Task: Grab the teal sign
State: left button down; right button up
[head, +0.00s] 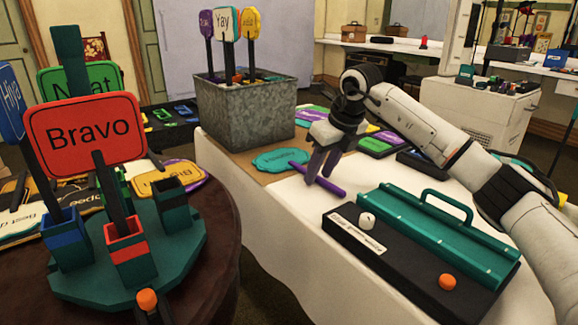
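The teal sign (279,160) lies flat on the brown mat at the near end of the white-covered table. A purple stick (336,190), which looks like its handle, runs from its edge toward the lower right over the white cloth. My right gripper (320,179) points down at the stick, its dark fingers apart, one on each side of it. The fingers partly hide the stick, and I cannot tell whether they touch it. My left gripper does not show.
A metal bin (245,115) with upright signs stands behind the teal sign. A black box (400,262) with a teal handled top and knobs sits nearer. At left, a round dark table (224,235) bears a teal holder with a red "Bravo" sign (88,133).

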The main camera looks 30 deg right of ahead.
grip_shut()
jog(key=shift+r, duration=0.1)
